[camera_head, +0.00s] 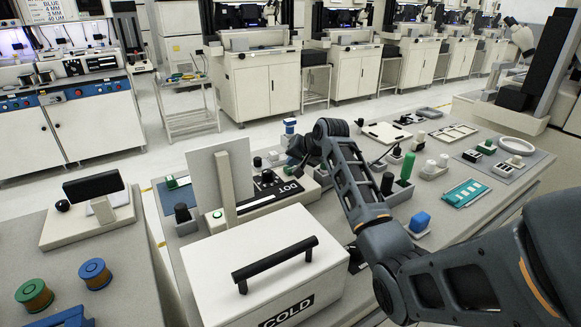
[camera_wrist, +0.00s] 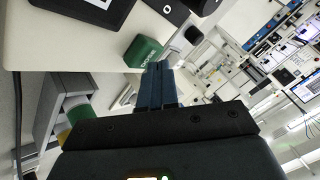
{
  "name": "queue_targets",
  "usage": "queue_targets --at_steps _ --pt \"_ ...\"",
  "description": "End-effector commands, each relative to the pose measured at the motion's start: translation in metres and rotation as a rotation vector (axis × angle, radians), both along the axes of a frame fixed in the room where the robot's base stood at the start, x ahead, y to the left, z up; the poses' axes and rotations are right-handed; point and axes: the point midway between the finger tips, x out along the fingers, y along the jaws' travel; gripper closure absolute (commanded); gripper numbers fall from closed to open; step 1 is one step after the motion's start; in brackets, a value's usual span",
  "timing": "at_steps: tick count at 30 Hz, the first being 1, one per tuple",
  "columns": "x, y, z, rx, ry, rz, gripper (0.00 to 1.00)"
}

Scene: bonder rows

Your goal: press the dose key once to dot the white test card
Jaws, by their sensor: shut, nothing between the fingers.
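The dose key is a green block with pale lettering (camera_wrist: 145,52) at the edge of a cream unit in the wrist view. My gripper (camera_wrist: 158,68) is shut and empty, with its dark blue fingertips right beside the green block. I cannot tell whether they touch it. In the head view my gripper (camera_head: 302,148) is at the back edge of the bench, behind the unit marked DOT (camera_head: 290,188), and the key is not clearly seen. I cannot pick out the white test card with certainty in either view.
A white box marked COLD (camera_head: 262,255) with a black handle fills the near bench. An upright pale panel (camera_head: 218,172) stands left of the DOT unit.

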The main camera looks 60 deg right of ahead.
Motion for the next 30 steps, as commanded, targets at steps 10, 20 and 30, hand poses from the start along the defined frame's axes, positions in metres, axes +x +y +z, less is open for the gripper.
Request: queue_targets --at_steps 10,20,30 --pt "0.0 0.001 0.01 -0.001 0.0 0.001 1.0" --pt "0.001 0.0 0.019 -0.001 -0.001 0.001 1.0" --pt "0.001 0.0 0.047 -0.001 -0.001 0.001 1.0"
